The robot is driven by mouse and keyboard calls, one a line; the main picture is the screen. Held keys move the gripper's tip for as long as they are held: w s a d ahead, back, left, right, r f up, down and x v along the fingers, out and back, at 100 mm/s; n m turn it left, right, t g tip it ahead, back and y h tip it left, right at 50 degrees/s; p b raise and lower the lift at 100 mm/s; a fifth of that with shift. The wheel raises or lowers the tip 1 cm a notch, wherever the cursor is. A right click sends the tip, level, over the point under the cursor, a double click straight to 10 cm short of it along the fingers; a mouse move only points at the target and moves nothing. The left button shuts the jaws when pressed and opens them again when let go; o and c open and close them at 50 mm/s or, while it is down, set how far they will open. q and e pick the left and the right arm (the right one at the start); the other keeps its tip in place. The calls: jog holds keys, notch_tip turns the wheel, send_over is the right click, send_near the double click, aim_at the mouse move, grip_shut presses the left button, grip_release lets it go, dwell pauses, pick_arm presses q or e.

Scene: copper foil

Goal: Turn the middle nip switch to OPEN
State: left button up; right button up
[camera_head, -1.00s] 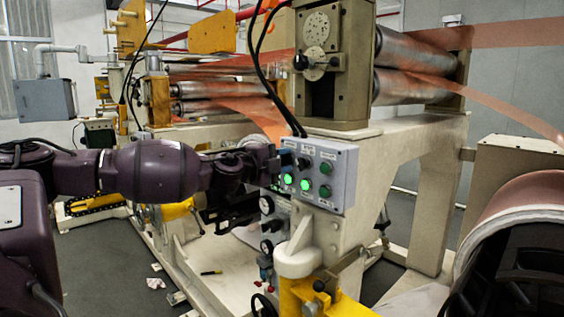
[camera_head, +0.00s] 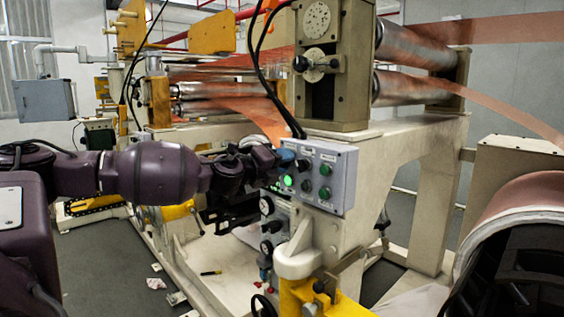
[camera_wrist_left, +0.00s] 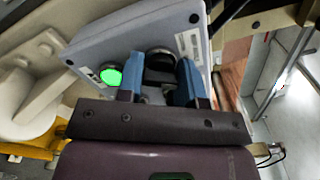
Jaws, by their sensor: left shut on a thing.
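The grey control box (camera_head: 335,172) with several buttons and knobs is mounted on the machine's side frame. My left gripper (camera_head: 283,158), with blue fingertips, reaches its upper left part from the left. In the left wrist view, my left gripper (camera_wrist_left: 160,82) has its fingers on either side of a dark switch knob (camera_wrist_left: 160,62), which I take as the middle nip switch. The fingers hide part of the knob, and its label and pointer cannot be read. A green lamp (camera_wrist_left: 110,77) is lit beside the knob. My right gripper is not in view.
Pressure gauges (camera_head: 267,205) sit just below the box. Black cables (camera_head: 272,85) run down to its top. Steel rollers (camera_head: 420,50) with copper foil stand above and behind. A large copper roll (camera_head: 525,205) is at the right.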

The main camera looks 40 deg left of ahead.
pick_arm(q)
jog(key=shift+r, duration=0.1)
dwell(0.3)
jog(key=o, duration=0.6)
jog(key=shift+c, duration=0.2)
jog(key=shift+o, duration=0.5)
jog(key=shift+w, duration=0.1)
jog(key=shift+a, duration=0.1)
